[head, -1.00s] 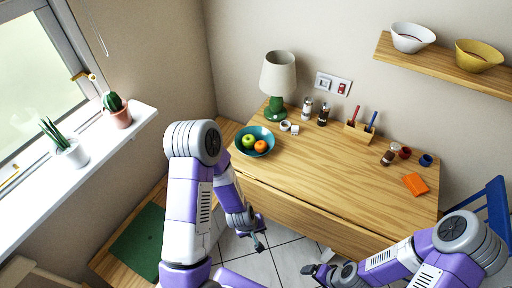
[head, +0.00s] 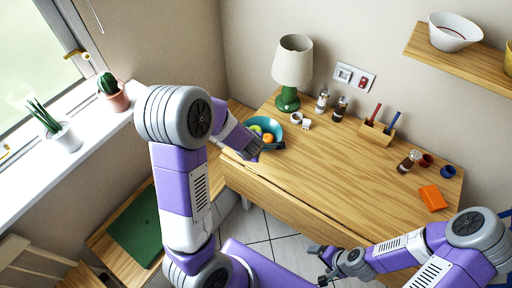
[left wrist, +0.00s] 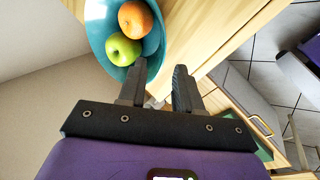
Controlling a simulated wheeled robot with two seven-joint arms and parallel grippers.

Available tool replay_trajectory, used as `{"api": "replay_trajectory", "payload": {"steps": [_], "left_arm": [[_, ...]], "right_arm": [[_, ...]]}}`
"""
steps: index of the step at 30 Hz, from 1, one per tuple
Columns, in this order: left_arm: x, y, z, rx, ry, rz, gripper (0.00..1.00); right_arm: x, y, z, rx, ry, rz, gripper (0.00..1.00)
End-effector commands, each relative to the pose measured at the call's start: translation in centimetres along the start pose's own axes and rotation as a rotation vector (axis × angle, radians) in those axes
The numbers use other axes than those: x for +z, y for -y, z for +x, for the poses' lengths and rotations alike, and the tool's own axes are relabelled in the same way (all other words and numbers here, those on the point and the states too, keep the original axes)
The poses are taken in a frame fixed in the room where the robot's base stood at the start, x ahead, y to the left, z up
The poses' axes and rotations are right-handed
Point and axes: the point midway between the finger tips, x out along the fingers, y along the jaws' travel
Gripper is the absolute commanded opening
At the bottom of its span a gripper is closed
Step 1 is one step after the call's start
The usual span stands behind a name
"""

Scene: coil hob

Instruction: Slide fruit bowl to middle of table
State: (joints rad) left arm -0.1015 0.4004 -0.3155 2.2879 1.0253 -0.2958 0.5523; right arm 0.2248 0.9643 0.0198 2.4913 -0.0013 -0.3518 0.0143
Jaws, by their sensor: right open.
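The teal fruit bowl (head: 276,127) sits at the left end of the wooden table (head: 345,175), partly hidden by my left arm. It holds a green apple (left wrist: 123,49) and an orange (left wrist: 136,18). My left gripper (head: 268,147) is at the bowl's front side in the head view. In the left wrist view its two fingers (left wrist: 160,80) are apart, with one finger overlapping the bowl's rim. I cannot tell if it touches the rim. My right gripper (head: 322,264) is open and empty, low in front of the table.
A green lamp (head: 289,97) stands behind the bowl, with a small white cup (head: 297,118) and shakers (head: 331,105) to its right. A pen holder (head: 377,133), a brown jar (head: 408,162) and an orange block (head: 433,198) stand farther right. The table's middle is clear.

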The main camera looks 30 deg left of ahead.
Motion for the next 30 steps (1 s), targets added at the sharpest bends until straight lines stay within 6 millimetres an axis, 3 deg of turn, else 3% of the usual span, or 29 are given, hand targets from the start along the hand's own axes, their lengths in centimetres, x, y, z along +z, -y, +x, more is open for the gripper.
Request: {"api": "replay_trajectory", "payload": {"steps": [12, 26, 30], "left_arm": [[0.0, 0.2, 6.2, -0.002, 0.0, 0.002, 0.34], [0.0, 0.1, 7.1, -0.001, 0.0, 0.002, 0.34], [0.0, 0.1, 7.1, -0.001, 0.0, 0.002, 0.12]], "right_arm": [[-0.2, -1.1, 3.1, 0.0, -0.001, 0.0, 0.93], [-0.2, -1.2, 3.3, 0.0, -0.001, 0.0, 0.93], [-0.2, -1.2, 3.3, 0.0, -0.001, 0.0, 0.93]]}}
